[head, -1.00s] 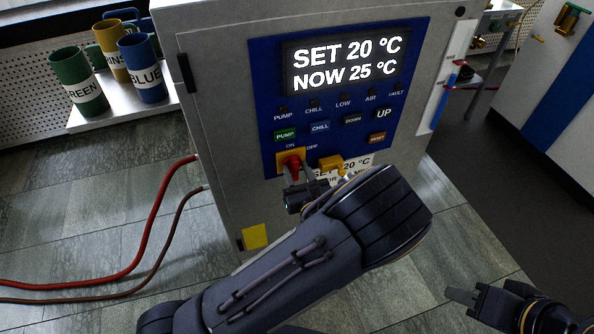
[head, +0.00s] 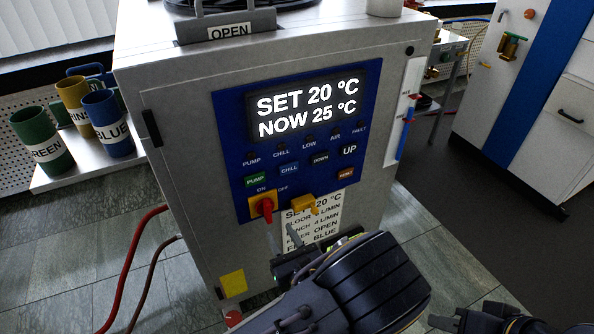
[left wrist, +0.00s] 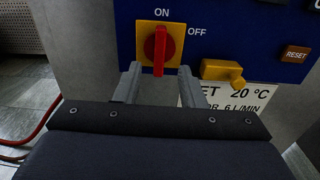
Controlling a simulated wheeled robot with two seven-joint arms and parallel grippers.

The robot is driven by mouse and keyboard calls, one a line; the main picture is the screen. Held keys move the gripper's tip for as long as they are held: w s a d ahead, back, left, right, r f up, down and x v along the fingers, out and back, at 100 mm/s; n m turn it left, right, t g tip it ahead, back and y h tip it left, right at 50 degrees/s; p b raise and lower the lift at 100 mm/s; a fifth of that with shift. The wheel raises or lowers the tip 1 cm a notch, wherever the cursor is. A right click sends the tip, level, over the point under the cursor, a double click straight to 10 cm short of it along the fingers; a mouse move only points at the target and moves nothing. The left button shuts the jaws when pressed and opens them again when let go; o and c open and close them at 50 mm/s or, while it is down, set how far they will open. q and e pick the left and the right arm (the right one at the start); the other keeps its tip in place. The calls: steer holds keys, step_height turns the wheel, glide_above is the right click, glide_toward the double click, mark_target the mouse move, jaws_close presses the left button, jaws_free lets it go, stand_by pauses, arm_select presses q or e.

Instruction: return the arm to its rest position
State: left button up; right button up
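My left gripper (head: 283,246) is in front of the grey chiller cabinet, below the red rotary switch (head: 263,207) and apart from it. In the left wrist view its two fingers (left wrist: 158,86) are spread with nothing between them. The red switch handle (left wrist: 160,48) stands upright on its yellow plate, in line with the ON mark. My right gripper (head: 452,322) is at the bottom edge of the head view, low over the floor; its fingertips are too small and dark to judge.
The cabinet's blue panel (head: 230,135) reads SET 20 °C, NOW 25 °C. A yellow lever (head: 305,205) sits beside the switch, above a label. Mugs (head: 106,124) stand on a shelf at left. Red and brown hoses (head: 137,250) run beside the cabinet. Floor at right is clear.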

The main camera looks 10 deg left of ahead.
arm_select(q)
steer(key=s+a+r+n+g+h, duration=0.3)
steer(key=s+a+n+g+h, duration=0.3)
steer(key=s+a+n+g, duration=1.15)
steer(key=s+d+r+n+t+h, duration=0.4)
steer(key=d+r+n+t+h, duration=0.45)
steer(key=n, duration=0.55)
step_height(320, 180, up, 23)
steer(key=a+p, duration=0.1)
steer(key=p, duration=2)
steer(key=shift+f+y+p, duration=0.2)
steer(key=shift+y+p, duration=0.1)
steer(key=shift+y, duration=0.05)
steer(key=shift+a+m, duration=0.1)
steer(key=shift+m, duration=0.15)
